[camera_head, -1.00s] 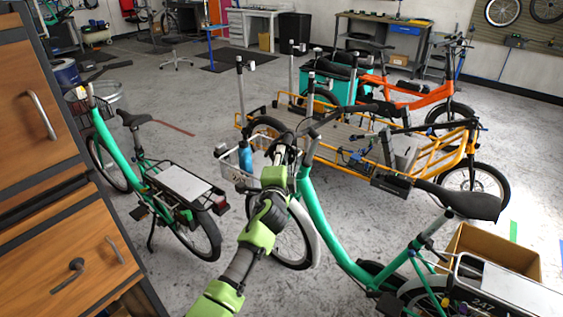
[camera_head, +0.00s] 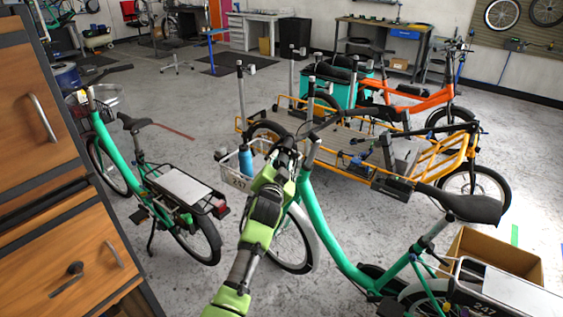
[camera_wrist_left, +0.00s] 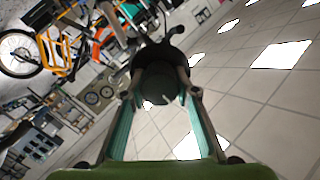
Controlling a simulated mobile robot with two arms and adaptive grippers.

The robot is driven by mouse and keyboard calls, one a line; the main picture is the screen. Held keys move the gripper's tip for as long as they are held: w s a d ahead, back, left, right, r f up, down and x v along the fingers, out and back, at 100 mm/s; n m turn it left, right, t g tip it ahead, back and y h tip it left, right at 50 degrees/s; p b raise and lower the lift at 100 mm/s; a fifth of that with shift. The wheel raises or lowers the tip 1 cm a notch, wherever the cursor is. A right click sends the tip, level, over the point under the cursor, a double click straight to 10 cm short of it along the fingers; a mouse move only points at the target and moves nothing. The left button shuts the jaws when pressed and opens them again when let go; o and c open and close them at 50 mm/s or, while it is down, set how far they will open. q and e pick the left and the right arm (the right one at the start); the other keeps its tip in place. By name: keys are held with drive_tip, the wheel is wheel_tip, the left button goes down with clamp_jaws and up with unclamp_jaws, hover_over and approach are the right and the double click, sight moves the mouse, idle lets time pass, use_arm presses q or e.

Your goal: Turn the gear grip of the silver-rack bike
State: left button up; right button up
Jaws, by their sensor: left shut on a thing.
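The silver-rack bike is the near green bike (camera_head: 320,222), with its silver rear rack (camera_head: 505,290) at the lower right of the head view. My left gripper (camera_head: 287,154) reaches up from the bottom to the near end of its handlebar. In the left wrist view the gripper (camera_wrist_left: 160,92) has its two fingers on either side of a dark round gear grip (camera_wrist_left: 159,84), shut on it. In the head view the fingers and wrist hide most of that grip. My right gripper is not in view.
A front basket (camera_head: 236,172) with a blue bottle (camera_head: 245,160) sits just left of my gripper. Another green bike (camera_head: 118,150) stands at the left beside wooden drawers (camera_head: 60,240). A yellow cargo bike (camera_head: 440,158) stands behind. Floor between the green bikes is clear.

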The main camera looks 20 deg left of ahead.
use_arm(q)
drive_tip(key=shift+n, duration=0.4)
drive_tip(key=o, duration=1.1)
drive_tip(key=s+d+r, duration=0.1)
drive_tip(key=s, duration=1)
drive_tip(key=shift+s+d+r, duration=0.2)
drive_tip(key=shift+s+d, duration=0.15)
drive_tip(key=shift+s, duration=0.05)
